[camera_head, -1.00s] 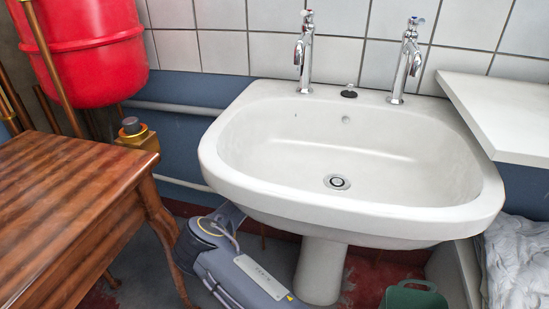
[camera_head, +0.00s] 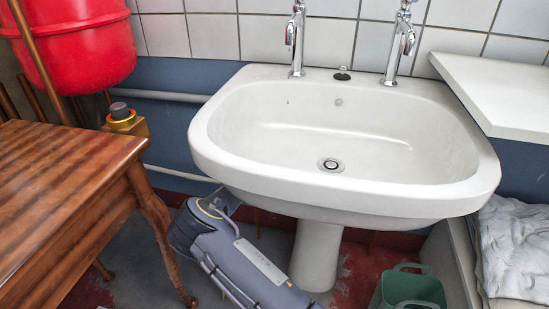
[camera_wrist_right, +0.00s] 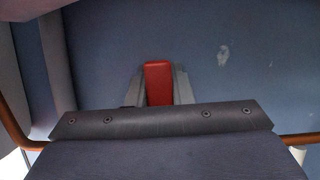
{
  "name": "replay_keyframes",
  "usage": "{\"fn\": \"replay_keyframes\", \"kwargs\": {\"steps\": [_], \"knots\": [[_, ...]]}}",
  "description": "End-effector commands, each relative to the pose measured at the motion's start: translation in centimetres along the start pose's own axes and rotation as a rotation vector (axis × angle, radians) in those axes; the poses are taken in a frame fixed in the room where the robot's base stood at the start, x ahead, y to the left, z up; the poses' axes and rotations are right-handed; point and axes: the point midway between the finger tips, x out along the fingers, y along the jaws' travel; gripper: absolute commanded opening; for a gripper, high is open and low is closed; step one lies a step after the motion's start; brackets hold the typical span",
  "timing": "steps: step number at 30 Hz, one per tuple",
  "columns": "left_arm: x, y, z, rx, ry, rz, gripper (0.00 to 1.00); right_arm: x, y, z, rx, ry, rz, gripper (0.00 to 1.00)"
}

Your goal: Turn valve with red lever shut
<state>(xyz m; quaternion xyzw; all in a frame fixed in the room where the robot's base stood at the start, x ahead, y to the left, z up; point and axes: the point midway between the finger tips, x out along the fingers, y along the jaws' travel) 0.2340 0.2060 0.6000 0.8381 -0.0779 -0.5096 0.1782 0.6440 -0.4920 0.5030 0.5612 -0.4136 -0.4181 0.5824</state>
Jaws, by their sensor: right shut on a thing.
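The red lever (camera_wrist_right: 158,80) shows in the right wrist view, upright in the picture, with a finger of my right gripper (camera_wrist_right: 158,88) on each side. The gripper is shut on the lever. The valve body and its pipe joint cannot be made out. In the head view my right arm reaches from the bottom of the picture to below the left side of the sink. The lever and the fingers are hidden there. My left gripper is in neither view.
A white sink (camera_head: 460,190) on a pedestal (camera_head: 316,255) stands over the arm. A wooden table (camera_head: 60,200) is at left, below a red tank (camera_head: 75,45). A green bucket (camera_head: 405,288) is on the floor. Copper pipe (camera_wrist_right: 18,138) runs beside the gripper in the wrist view.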

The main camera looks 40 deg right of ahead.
Motion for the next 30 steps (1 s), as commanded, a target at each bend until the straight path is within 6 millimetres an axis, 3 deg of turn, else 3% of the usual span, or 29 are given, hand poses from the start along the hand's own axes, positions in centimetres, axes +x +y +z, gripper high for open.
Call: {"fn": "replay_keyframes", "kwargs": {"steps": [8,9,14,23,30], "knots": [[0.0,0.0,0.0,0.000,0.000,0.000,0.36,-0.1,-0.2,-0.1,-0.002,0.003,-0.003,0.00],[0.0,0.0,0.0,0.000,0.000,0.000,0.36,-0.1,-0.1,-0.1,-0.002,0.003,-0.003,0.21],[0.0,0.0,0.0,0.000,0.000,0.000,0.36,-0.1,-0.1,-0.1,-0.002,0.002,-0.002,0.42],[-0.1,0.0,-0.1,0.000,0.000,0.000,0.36,-0.2,0.0,-0.1,-0.002,0.002,-0.001,0.42],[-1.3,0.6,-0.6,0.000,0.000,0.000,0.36,-3.5,0.3,-0.2,-0.004,0.005,-0.002,0.42]]}}
